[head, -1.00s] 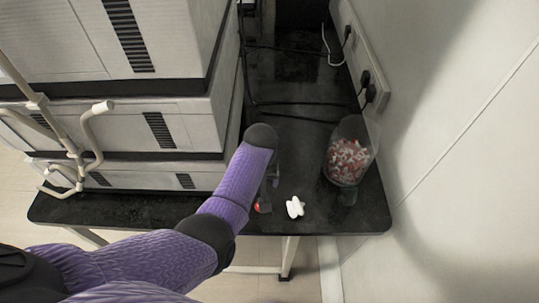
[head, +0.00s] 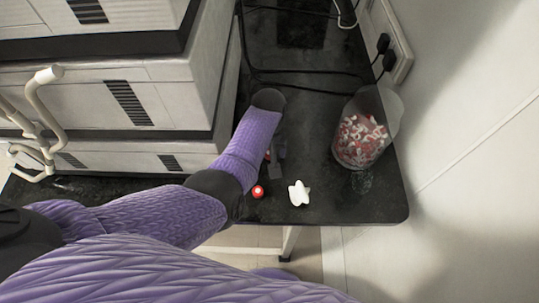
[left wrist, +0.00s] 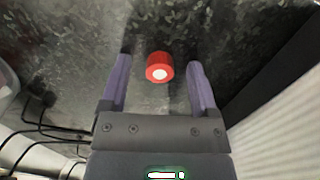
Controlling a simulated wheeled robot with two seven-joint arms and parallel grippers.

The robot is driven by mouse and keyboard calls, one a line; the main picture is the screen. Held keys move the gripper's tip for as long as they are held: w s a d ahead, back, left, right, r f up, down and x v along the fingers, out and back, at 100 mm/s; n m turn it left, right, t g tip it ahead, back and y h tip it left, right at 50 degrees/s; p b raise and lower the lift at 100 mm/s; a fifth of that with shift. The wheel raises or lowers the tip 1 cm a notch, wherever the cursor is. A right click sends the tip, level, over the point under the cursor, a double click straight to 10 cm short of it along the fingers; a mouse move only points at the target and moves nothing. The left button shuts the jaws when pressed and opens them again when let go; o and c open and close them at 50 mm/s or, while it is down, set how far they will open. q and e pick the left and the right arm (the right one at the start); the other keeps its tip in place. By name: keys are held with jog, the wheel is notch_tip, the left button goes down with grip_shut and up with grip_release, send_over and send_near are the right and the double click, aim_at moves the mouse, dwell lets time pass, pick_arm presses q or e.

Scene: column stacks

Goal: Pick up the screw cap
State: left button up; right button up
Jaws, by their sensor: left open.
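The screw cap is a small red cylinder with a white round centre. In the left wrist view the screw cap (left wrist: 160,67) lies on the dark bench top, between and just beyond the two fingertips. My left gripper (left wrist: 158,63) is open, its purple fingers apart on either side of the cap, with nothing held. My left gripper (head: 276,150) is mostly hidden behind my arm there. My right gripper is not seen.
A white star-shaped piece (head: 299,193) lies right of the cap. A clear jar of red and white pieces (head: 362,140) stands farther right. Stacked grey-white units (head: 150,105) fill the left side of the black bench (head: 375,208). Cables run across the back.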

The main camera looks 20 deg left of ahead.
pick_arm(q)
jog(key=shift+r, duration=0.1)
grip_shut()
dwell(0.5)
